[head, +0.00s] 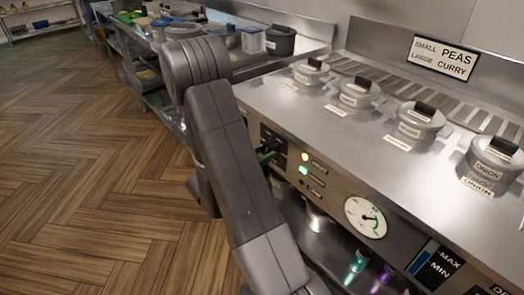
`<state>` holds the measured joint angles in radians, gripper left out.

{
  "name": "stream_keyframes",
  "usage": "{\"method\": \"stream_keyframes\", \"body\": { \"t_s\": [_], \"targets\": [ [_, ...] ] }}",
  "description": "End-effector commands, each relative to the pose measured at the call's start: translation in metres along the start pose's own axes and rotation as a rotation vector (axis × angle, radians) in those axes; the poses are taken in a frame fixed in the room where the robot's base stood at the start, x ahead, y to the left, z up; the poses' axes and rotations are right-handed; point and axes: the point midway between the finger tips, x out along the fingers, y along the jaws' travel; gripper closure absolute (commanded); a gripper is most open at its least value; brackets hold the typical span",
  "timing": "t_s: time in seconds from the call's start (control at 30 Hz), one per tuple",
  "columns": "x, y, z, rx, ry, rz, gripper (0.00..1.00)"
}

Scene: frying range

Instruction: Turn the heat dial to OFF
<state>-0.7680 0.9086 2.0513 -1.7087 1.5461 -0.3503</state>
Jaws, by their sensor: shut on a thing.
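My gripper (268,154) is at the front control panel (330,190) of the steel range, just left of the indicator lights. It shows small and dark, partly hidden behind my forearm. It is shut on the heat dial at the panel face. The dial itself is covered by my gripper and arm, so its pointer and the OFF mark cannot be read. A yellow light (304,157) and a green light (303,170) glow beside it. A round white gauge (365,217) with a needle sits further right.
Several lidded grey pots, such as one labelled ONION (492,165), stand on the steel top. A sign (443,58) reads PEAS and CURRY. Teal (358,261) and purple containers are on the shelf below. Wooden floor (90,180) at left is clear.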

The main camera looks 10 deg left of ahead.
Motion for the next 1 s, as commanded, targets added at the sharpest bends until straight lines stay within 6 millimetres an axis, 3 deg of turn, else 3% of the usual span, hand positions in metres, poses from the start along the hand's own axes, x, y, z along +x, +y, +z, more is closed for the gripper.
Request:
{"method": "stream_keyframes", "body": {
  "t_s": [1.0],
  "targets": [
    [-0.0002, -0.0026, 0.0045, -0.958, 0.001, 0.002, 0.80]
  ]
}}
